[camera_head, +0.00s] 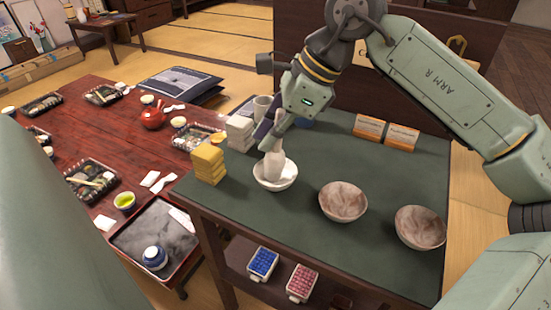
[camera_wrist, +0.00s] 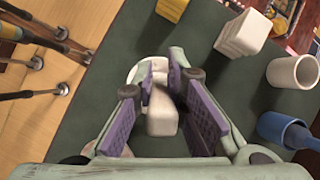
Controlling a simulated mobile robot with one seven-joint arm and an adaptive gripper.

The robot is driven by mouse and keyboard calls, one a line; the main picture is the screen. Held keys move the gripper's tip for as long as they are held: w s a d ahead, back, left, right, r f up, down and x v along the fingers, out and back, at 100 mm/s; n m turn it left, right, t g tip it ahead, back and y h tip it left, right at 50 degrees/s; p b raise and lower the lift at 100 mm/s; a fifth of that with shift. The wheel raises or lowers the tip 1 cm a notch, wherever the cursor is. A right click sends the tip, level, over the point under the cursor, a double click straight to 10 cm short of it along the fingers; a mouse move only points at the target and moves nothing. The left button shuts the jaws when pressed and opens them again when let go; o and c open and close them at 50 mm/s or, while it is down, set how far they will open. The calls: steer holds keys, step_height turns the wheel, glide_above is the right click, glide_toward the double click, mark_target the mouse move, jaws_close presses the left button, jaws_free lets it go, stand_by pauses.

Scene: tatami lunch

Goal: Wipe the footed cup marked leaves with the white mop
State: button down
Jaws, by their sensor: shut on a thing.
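My gripper (camera_head: 273,136) points down over the green counter and is shut on the white mop (camera_head: 274,163). The pale mop also shows between the purple finger pads in the wrist view (camera_wrist: 162,112). Its lower end is in or just over a white bowl (camera_head: 275,183), which is partly hidden by the mop and fingers in the wrist view (camera_wrist: 143,63). Contact with the bowl cannot be made out. No leaf marks are readable, so I cannot tell which vessel is the footed cup marked leaves. A small blue-and-white cup (camera_head: 154,256) stands on the low tray (camera_head: 127,238).
Two brownish bowls (camera_head: 343,203) (camera_head: 421,228) stand right of the white bowl. Yellow stacked cloths (camera_head: 208,163) and a white stack (camera_head: 240,132) are to its left. A white cup (camera_wrist: 292,71) and a blue cup (camera_wrist: 284,131) stand near my gripper.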

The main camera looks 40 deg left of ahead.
steer(key=shift+n, duration=0.5)
steer(key=shift+f+m+b, duration=0.35)
steer(key=shift+m+b, duration=0.25)
steer(key=shift+b, duration=0.15)
steer(key=m+b, duration=0.1)
steer(key=m+t+b, duration=0.1)
steer(key=m, duration=0.1)
steer(key=shift+w+d+f+t+y+b, duration=0.1)
steer(key=shift+d+t+y+b, duration=0.1)
steer(key=shift+t+y+b, duration=0.15)
steer(key=m+t+b, duration=0.1)
steer(key=m+b, duration=0.1)
steer(key=m, duration=0.1)
steer(key=m+t+b, duration=0.2)
steer(key=m, duration=0.1)
steer(key=shift+w+d, duration=0.15)
steer(key=shift+m+t+b, duration=0.35)
steer(key=shift+m+b, duration=0.05)
steer(key=shift+m, duration=0.5)
steer(key=shift+r+m, duration=0.4)
steer(key=shift+m, duration=0.1)
steer(key=shift+m+t+p, duration=0.3)
steer(key=shift+m+t, duration=0.1)
